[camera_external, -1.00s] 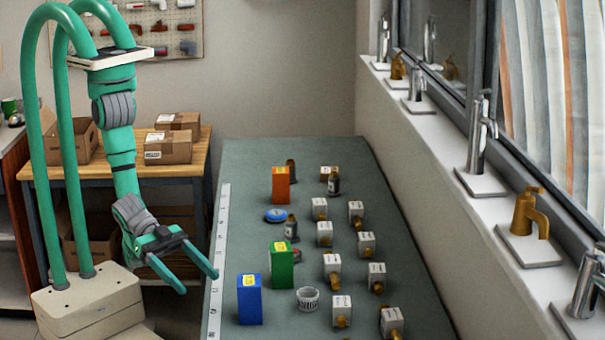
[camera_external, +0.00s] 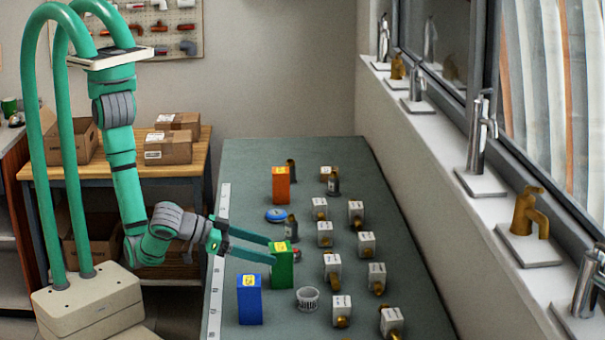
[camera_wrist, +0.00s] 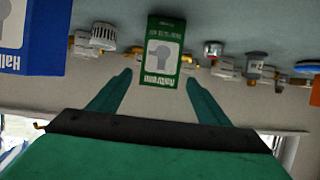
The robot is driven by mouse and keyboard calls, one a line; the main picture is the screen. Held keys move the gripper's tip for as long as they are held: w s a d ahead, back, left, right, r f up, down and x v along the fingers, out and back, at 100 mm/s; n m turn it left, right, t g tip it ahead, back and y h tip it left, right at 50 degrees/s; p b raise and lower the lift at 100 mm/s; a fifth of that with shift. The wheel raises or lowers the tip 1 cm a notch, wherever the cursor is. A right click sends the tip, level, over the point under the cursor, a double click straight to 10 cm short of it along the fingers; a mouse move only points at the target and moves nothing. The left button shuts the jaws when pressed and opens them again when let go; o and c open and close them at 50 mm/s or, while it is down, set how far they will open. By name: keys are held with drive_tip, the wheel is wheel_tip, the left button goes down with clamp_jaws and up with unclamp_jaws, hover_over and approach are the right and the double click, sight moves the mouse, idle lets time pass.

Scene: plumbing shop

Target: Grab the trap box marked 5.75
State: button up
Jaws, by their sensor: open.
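Three upright boxes with yellow top labels stand on the grey-green bench: orange (camera_external: 281,187), green (camera_external: 284,271) and blue (camera_external: 250,302). The label marks are too small to read, so I cannot tell which says 5.75. My gripper (camera_external: 271,251) is open and level at the green box, its fingers pointing right. In the wrist view, the green box (camera_wrist: 163,50) appears upside down, in line with the gap between the open fingers (camera_wrist: 158,80). I cannot tell whether it is between the fingertips. The blue box (camera_wrist: 30,38) is at the left there.
Several small white-tagged brass fittings (camera_external: 332,266) fill the bench's right half. Taps line the window sill (camera_external: 450,150).

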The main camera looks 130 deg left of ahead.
sight(281, 256)
drive_tip(key=shift+x, duration=2.8)
drive_tip(key=shift+d+f, duration=0.1)
drive_tip(key=shift+f, duration=0.05)
drive_tip(key=c, duration=1.3)
